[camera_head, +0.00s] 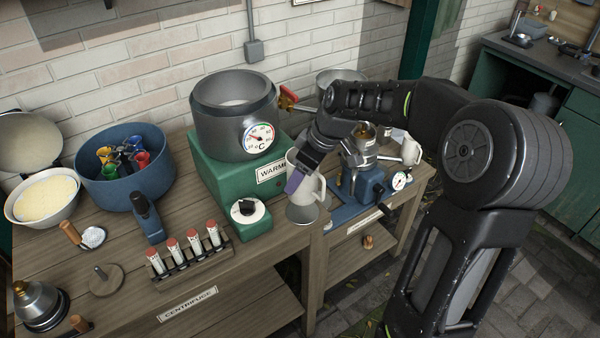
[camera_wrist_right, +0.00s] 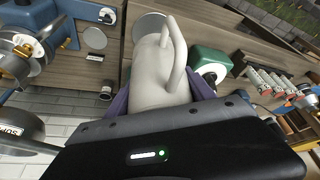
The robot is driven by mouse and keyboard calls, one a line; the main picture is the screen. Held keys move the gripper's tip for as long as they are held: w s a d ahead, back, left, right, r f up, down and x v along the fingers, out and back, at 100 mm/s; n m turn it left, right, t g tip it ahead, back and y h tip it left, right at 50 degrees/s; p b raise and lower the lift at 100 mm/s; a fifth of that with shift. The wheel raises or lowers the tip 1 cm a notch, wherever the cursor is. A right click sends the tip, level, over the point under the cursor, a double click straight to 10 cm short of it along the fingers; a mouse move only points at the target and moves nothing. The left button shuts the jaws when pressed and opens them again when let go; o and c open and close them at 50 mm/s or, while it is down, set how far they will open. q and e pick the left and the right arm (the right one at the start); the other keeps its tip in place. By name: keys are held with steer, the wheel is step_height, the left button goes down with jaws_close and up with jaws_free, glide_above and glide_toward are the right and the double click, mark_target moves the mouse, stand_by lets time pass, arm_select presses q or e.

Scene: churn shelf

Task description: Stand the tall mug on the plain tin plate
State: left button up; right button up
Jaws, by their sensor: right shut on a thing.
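The tall mug (camera_head: 311,187), pale grey with a handle, is in my right gripper (camera_head: 296,180). The gripper is shut on it from the side, with purple fingers around its body. In the right wrist view the mug (camera_wrist_right: 158,82) fills the space between the fingers (camera_wrist_right: 160,100), its handle turned up and right. A plain grey round plate (camera_head: 302,214) lies at the front edge of the bench, right under the mug in the head view. It also shows beyond the mug in the wrist view (camera_wrist_right: 148,22). I cannot tell whether mug and plate touch. My left gripper is out of view.
A green warmer (camera_head: 222,165) with a metal pot (camera_head: 234,115) stands just behind and left. Its dial box (camera_head: 247,216) is close to the plate. A blue machine (camera_head: 362,180) and another pale mug (camera_head: 411,150) are to the right. A tube rack (camera_head: 190,257) is at left.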

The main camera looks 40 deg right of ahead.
steer(key=shift+f+b, duration=0.95)
steer(key=shift+f, duration=0.8)
steer(key=shift+b, duration=0.3)
steer(key=shift+f, duration=0.1)
stand_by(0.4)
steer(key=shift+f+b, duration=0.25)
steer(key=shift+b, duration=0.25)
steer(key=shift+f+b, duration=0.8)
steer(key=o, duration=1.9)
steer(key=shift+o, duration=0.2)
steer(key=shift+r, duration=0.1)
